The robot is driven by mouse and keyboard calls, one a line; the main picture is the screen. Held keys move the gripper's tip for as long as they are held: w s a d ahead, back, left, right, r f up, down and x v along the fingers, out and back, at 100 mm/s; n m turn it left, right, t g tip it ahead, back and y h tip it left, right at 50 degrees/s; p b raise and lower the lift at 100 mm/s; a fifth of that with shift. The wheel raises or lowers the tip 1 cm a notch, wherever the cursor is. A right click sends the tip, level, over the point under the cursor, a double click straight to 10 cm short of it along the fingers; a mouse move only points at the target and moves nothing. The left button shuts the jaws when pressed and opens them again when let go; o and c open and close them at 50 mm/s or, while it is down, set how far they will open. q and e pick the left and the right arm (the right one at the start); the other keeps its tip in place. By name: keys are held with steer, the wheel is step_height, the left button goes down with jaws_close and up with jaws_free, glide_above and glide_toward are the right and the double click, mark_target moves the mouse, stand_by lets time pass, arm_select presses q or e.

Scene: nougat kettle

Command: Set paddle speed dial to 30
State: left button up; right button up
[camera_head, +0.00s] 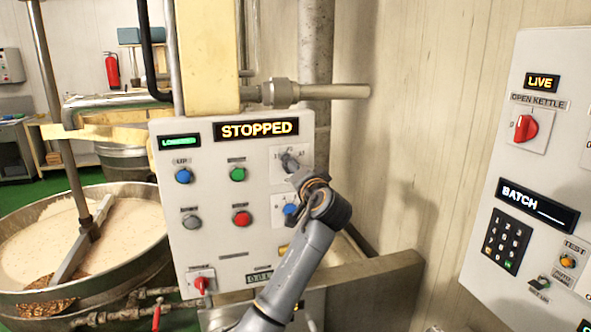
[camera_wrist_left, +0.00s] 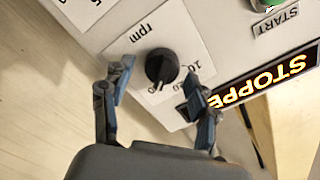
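The paddle speed dial is a black round knob on a white plate marked "rpm". It shows in the left wrist view (camera_wrist_left: 162,66) and, small and partly covered, in the head view (camera_head: 288,161). A short white mark shows on its edge towards my gripper; the number it points at is too small to tell. My left gripper (camera_wrist_left: 158,76) is open, its blue-grey fingertips apart on either side of the knob. I cannot tell whether they touch it. In the head view the left gripper (camera_head: 303,178) is in front of the plate. My right gripper is not in view.
The control panel (camera_head: 207,265) has several coloured buttons and a display (camera_head: 256,129) reading "STOPPED". A pipe (camera_head: 330,91) runs above it. The kettle (camera_head: 130,272) with its paddle stands at left. A second panel (camera_head: 490,190) stands at right, with wall between.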

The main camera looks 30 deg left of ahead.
arm_select(q)
steer(key=v, duration=1.2)
stand_by(0.3)
